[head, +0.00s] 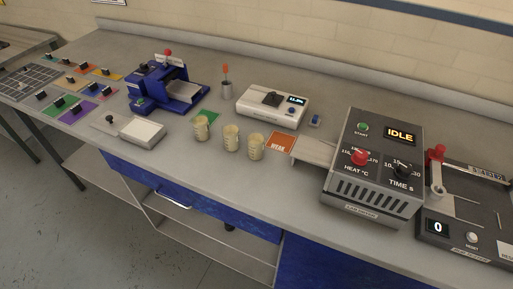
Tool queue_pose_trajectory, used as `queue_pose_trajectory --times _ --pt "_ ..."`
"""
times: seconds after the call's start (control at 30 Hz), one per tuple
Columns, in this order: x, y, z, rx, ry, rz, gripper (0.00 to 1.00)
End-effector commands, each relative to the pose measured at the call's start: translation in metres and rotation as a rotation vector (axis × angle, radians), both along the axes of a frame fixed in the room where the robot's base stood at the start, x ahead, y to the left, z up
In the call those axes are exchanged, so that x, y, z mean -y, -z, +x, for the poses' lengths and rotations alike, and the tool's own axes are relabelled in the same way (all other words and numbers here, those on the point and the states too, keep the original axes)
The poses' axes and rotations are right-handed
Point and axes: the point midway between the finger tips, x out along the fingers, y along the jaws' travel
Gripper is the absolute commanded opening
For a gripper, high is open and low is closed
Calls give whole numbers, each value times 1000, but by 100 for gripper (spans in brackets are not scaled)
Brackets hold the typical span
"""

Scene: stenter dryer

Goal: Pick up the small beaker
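Three pale yellow beakers with markings stand upright in a loose row near the middle of the bench's front part: a left one (201,128), a middle one (231,138) and a right one (255,146). They look close in size, and I cannot tell which is the small beaker. The left one is beside a green card (208,116); the right one is beside an orange card marked WEAK (281,144). My gripper is not in view.
A grey heater box reading IDLE (374,160) with a protruding tray (312,150) stands right of the beakers. Behind are a white meter (272,103) and a small pot with an orange-handled tool (227,90). A blue press (165,85) and white scale (142,132) stand left. The bench front is clear.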

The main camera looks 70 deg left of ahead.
Motion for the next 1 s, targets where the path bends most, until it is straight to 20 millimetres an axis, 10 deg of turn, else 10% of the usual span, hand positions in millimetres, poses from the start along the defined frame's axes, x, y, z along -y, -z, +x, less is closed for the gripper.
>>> queue_pose_trajectory --times 0.7,1.0 --pt "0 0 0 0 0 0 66" --pt "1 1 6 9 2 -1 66"
